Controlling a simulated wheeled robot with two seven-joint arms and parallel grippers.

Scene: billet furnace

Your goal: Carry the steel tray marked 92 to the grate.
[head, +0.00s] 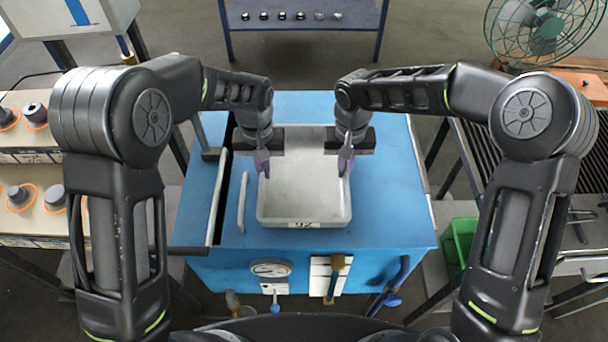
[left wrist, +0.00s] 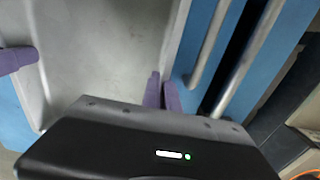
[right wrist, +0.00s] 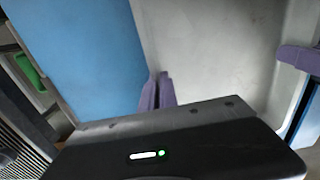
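The grey steel tray (head: 300,205) is at the middle of the blue bench top, with a small label marked 92 on its near wall. It looks empty. My left gripper (head: 262,165) is at the tray's left wall; in the left wrist view its purple fingers (left wrist: 162,92) are close together on the rim. My right gripper (head: 345,163) is at the right wall; in the right wrist view its fingers (right wrist: 157,92) are close together on the opposite rim. Both appear shut on the tray. I cannot tell whether the tray touches the top beneath it.
The blue bench (head: 390,200) has a gauge (head: 270,267) and valves on its front and rails on its left. A slatted grate (head: 480,160) stands at the right, with a green bin (head: 460,242) below. A fan (head: 545,28) is back right. A table (head: 20,170) stands left.

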